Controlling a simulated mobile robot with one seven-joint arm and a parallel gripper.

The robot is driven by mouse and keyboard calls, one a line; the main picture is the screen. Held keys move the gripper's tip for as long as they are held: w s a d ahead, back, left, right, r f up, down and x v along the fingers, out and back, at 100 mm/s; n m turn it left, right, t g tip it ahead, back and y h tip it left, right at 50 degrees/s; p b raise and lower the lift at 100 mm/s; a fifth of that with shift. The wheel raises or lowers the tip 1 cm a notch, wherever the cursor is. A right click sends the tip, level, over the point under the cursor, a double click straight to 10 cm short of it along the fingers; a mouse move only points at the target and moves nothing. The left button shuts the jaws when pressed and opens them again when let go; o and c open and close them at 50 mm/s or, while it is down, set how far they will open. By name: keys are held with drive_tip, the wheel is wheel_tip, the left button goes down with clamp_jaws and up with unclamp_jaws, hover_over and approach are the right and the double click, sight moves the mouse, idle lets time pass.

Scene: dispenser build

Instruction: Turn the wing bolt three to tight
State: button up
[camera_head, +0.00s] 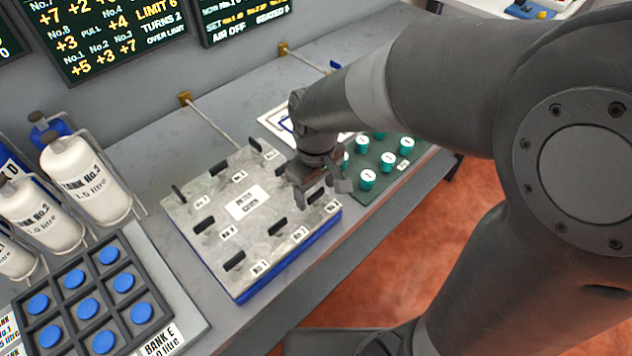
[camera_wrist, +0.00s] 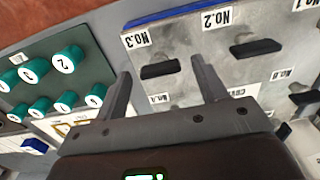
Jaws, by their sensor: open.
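The grey metal plate (camera_head: 215,250) on a blue base carries several black wing bolts. In the wrist view, wing bolt three (camera_wrist: 160,70) stands beside the No.3 label (camera_wrist: 135,39). Its wing lies nearly sideways in that picture, and I cannot tell how tight it is. My gripper (camera_wrist: 161,74) is open, with one finger on either side of wing bolt three. Gaps show between the wing and both fingers. In the head view my gripper (camera_head: 322,193) is over the plate's right corner and partly covers that area.
Wing bolt two (camera_wrist: 255,48) is close beside the right finger in the wrist view. Green numbered caps (camera_head: 367,179) stand on a dark board right of the plate. A rack of blue caps (camera_head: 87,308) and white tanks (camera_head: 80,175) are at left. Metal rods (camera_head: 210,120) lie behind.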

drive_tip(key=shift+c, duration=0.2)
drive_tip(key=c, duration=0.9)
drive_tip(key=shift+c, duration=0.2)
drive_tip(key=shift+m, duration=0.4)
drive_tip(key=m, duration=1.2)
drive_tip(key=shift+m, duration=2.3)
